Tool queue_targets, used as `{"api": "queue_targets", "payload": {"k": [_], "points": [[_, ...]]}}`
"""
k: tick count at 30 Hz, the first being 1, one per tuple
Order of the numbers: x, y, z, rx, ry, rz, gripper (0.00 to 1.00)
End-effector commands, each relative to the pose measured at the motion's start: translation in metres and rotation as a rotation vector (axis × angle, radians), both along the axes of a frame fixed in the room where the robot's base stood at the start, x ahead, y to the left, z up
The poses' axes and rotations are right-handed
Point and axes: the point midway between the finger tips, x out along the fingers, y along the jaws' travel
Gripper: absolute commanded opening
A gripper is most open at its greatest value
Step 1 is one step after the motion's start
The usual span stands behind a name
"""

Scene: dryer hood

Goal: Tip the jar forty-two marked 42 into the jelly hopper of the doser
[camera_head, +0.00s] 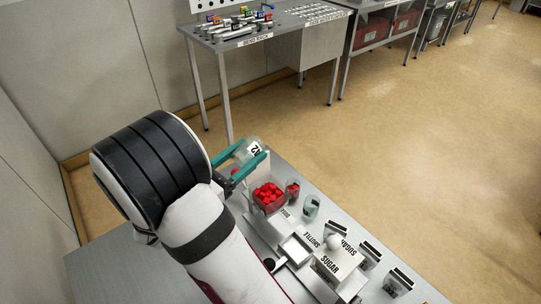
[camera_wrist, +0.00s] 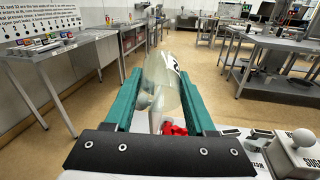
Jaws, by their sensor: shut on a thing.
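My gripper (camera_head: 240,165) has teal fingers and is shut on a clear jar (camera_head: 250,149) with a white label marked 42. In the wrist view my gripper (camera_wrist: 157,98) holds the jar (camera_wrist: 160,82) between its fingers. The jar looks tilted, its label at the upper right. What it holds I cannot tell. A clear square bin of red pieces (camera_head: 268,198) stands on the bench just below and right of the fingers; whether it is the jelly hopper I cannot read. Red pieces (camera_wrist: 174,129) also show beneath the jar in the wrist view.
A small jar with red in it (camera_head: 293,189) and a clear glass jar (camera_head: 311,206) stand beside the bin. A box labelled SUGAR (camera_head: 334,268) with a white knob and a metal tray (camera_head: 295,249) lie nearer. A rack table (camera_head: 250,38) stands behind, across clear floor.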

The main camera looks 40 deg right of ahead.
Motion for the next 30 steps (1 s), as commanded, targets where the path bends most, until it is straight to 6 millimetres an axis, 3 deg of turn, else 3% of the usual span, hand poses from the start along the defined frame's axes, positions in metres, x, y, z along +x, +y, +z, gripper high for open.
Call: {"api": "queue_targets", "payload": {"k": [9,20,30], "points": [[0.019,0.076,0.030,0.001,-0.001,0.222,0.00],[0.023,0.123,0.048,0.000,-0.001,0.357,0.00],[0.020,0.077,0.030,0.000,0.002,0.225,0.00]]}}
